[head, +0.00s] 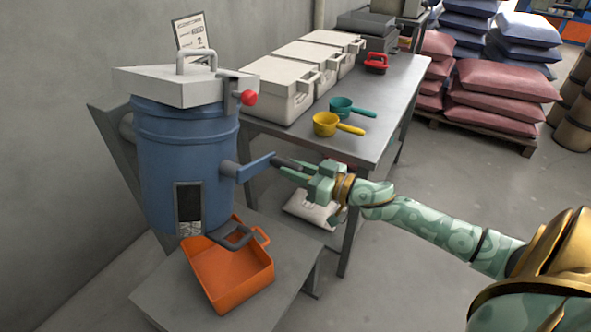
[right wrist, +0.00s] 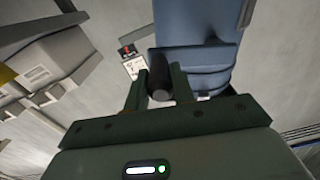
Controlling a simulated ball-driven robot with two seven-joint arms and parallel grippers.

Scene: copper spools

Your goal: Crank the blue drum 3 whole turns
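The blue drum (head: 183,155) stands upright at the left, under a grey hopper lid (head: 175,88). A blue crank arm (head: 254,166) sticks out of its right side and ends in a dark handle (head: 284,162). My right gripper (head: 292,169) is at this handle. In the right wrist view the dark handle (right wrist: 160,80) sits between the two fingers (right wrist: 160,88), which appear to touch it on both sides. The drum (right wrist: 193,40) fills the upper middle there. An orange tray (head: 262,275) lies below the drum's spout. My left gripper is not in view.
A grey table (head: 385,105) holds white cases (head: 275,88), a yellow scoop (head: 326,124) and a teal scoop (head: 341,105). Its legs stand close behind my right gripper. Floor at the lower middle is clear.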

